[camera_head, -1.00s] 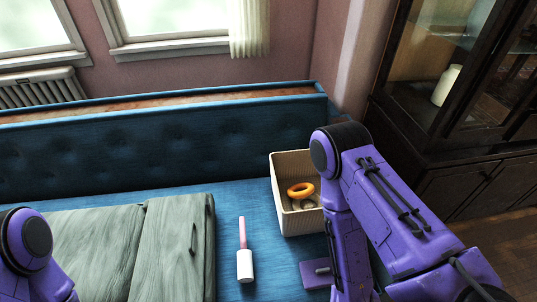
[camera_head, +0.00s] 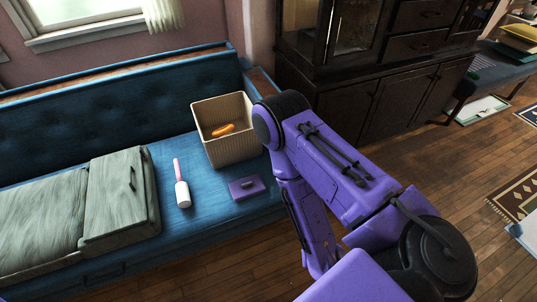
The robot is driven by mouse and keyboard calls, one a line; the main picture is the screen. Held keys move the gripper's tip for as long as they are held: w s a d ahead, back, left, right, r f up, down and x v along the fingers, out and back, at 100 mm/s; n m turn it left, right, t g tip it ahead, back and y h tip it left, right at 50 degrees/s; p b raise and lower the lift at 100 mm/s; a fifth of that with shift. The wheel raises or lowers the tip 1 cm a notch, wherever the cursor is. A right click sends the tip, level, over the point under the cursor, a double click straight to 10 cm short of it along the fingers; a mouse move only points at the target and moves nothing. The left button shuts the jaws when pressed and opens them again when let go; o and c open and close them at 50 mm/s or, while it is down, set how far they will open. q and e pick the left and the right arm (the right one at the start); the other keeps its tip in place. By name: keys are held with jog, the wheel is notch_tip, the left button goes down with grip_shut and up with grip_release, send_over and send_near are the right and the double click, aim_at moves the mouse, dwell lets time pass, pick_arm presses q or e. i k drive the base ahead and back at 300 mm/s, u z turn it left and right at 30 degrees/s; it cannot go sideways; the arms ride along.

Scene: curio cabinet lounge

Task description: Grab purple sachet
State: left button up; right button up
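A flat purple sachet (camera_head: 240,190) with a small grey piece on top lies on the blue bench seat, in front of the beige bin. My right arm stands to the right of it, with a gap between arm and sachet. The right gripper is out of sight, below or behind the arm links. My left gripper is not in view.
A ribbed beige bin (camera_head: 237,150) holding an orange ring (camera_head: 224,130) stands on the blue bench (camera_head: 200,210). A white and pink lint roller (camera_head: 182,193) lies left of the sachet. Grey-green cases (camera_head: 110,200) fill the left. A dark cabinet (camera_head: 370,110) stands behind.

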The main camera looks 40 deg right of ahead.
aim_at(247, 187)
jog(key=z, duration=0.75)
jog(key=i, duration=0.7)
jog(key=u, duration=3.25)
jog(key=k, duration=1.95)
jog(key=z, duration=1.8)
jog(key=i, duration=0.5)
